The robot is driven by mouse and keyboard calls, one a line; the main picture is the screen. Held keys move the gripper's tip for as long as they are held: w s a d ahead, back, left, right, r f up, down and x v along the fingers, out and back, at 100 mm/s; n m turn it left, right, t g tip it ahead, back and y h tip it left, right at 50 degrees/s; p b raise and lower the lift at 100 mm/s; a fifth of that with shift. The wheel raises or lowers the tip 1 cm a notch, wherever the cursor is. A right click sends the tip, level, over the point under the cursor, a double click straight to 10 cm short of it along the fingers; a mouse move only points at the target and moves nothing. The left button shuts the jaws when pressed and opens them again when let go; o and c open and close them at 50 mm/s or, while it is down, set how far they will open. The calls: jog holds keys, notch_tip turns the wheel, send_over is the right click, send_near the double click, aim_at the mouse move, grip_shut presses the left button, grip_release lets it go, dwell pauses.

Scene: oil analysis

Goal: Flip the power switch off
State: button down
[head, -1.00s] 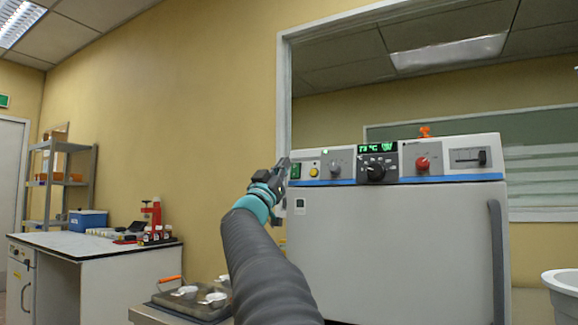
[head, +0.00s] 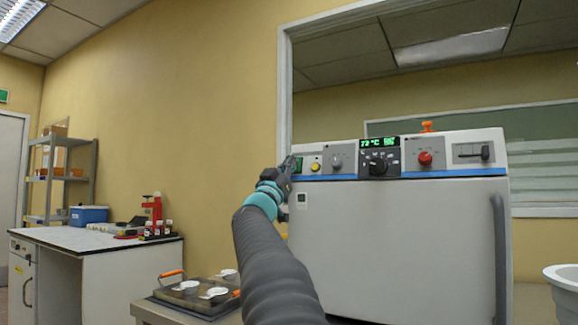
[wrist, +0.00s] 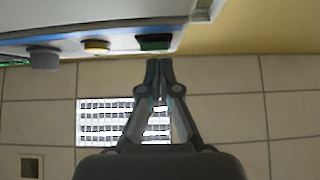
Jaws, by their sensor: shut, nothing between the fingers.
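The power switch (head: 298,165) is a small green rocker at the left end of the oven's control panel, partly behind my gripper in the head view. In the wrist view the green switch (wrist: 154,42) sits at the panel's end, just beyond my fingertips. My gripper (head: 291,160) is at the panel's left end in the head view. In the wrist view my gripper (wrist: 159,64) is shut and empty, its tips just short of the switch. I cannot tell whether they touch it. The oven (head: 400,240) shows a lit green display (head: 379,143).
A yellow button (head: 316,163), a grey knob (head: 337,162), a black dial and a red knob (head: 425,158) line the panel to the right. A tray with white dishes (head: 190,292) stands below left. A white bin (head: 563,285) is at right.

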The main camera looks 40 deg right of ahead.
jog(key=s+a+f+b, duration=0.1)
jog(key=s+a+f, duration=0.2)
jog(key=a, duration=0.8)
jog(key=shift+s+a+b, duration=0.3)
jog(key=shift+s+a, duration=0.1)
jog(key=shift+s, duration=0.5)
jog(key=shift+f, duration=0.1)
